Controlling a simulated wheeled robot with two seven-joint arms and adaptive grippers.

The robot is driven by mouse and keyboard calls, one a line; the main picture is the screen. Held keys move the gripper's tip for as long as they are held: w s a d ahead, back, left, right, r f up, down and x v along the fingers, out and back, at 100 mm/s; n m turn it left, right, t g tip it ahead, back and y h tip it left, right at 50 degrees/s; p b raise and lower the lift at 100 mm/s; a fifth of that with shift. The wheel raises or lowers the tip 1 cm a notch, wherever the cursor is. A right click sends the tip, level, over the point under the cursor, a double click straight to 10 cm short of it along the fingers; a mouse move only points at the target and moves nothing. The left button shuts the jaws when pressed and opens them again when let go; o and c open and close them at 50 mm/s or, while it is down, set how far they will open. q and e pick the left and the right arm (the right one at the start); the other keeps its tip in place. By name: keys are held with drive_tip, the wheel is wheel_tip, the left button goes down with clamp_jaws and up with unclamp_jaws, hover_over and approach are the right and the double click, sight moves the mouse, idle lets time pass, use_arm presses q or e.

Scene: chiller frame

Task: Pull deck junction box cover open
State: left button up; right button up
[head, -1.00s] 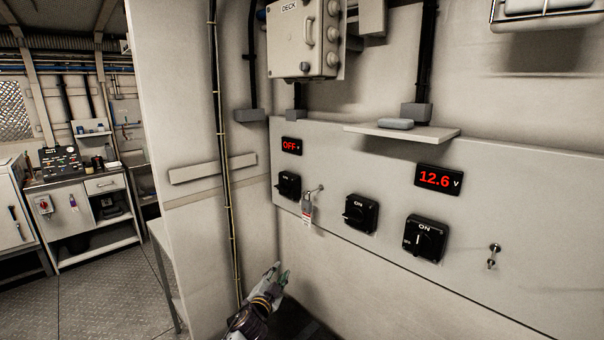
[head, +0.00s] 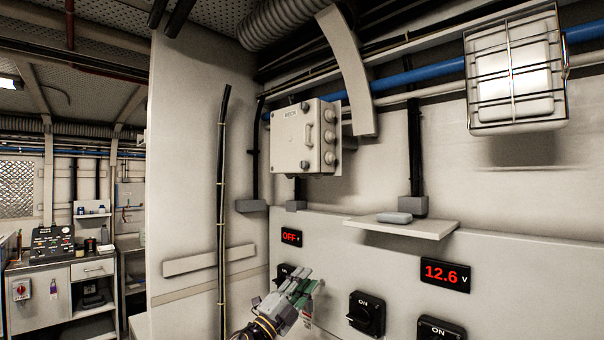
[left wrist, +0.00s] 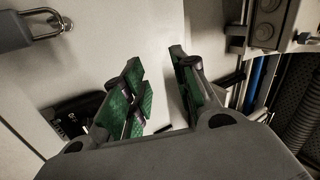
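The deck junction box (head: 296,140) is a pale grey box on the wall, with its cover closed. Part of what looks like the same box (left wrist: 268,22) shows at the top right of the left wrist view. My left gripper (head: 308,289) is below the box, in front of the switch panel, apart from the handle. Its green-padded fingers (left wrist: 157,62) are spread with nothing between them. My right gripper is not in view.
A small shelf (head: 403,228) with a grey object juts out right of the box. Black rotary switches (head: 367,313) and red displays (head: 445,274) sit on the panel below. A grey padlock (left wrist: 32,28) shows in the left wrist view. A caged lamp (head: 515,75) is at upper right.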

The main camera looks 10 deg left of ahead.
sight(302, 131)
use_arm(q)
drive_tip(key=s+d+r+m+g+h, duration=0.2)
drive_tip(key=s+r+m+g, duration=0.1)
drive_tip(key=r+m, duration=0.4)
drive_tip(key=s+d+r+m+g+h, duration=0.1)
drive_tip(key=s+d+r+m+g, duration=0.2)
drive_tip(key=r+m, duration=0.35)
drive_tip(key=s+d+r+m+g+h, duration=0.25)
drive_tip(key=r+m+g, duration=0.2)
drive_tip(key=r, duration=0.45)
drive_tip(key=s+a+r+t+y, duration=0.3)
drive_tip(key=s+a+r+y, duration=0.1)
drive_tip(key=r, duration=0.5)
drive_tip(key=s+a+r+t+y, duration=0.4)
drive_tip(key=s+a+r+y, duration=0.1)
drive_tip(key=a+r+y, duration=0.2)
wheel_tip(302, 131, up, 2)
drive_tip(key=shift+a+r+b, duration=0.1)
drive_tip(key=shift+a+b, duration=0.3)
drive_tip(key=shift+a, duration=0.2)
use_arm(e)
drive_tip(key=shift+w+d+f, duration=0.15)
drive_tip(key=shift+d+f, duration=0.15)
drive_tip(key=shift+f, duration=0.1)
use_arm(q)
drive_tip(key=shift+d, duration=0.1)
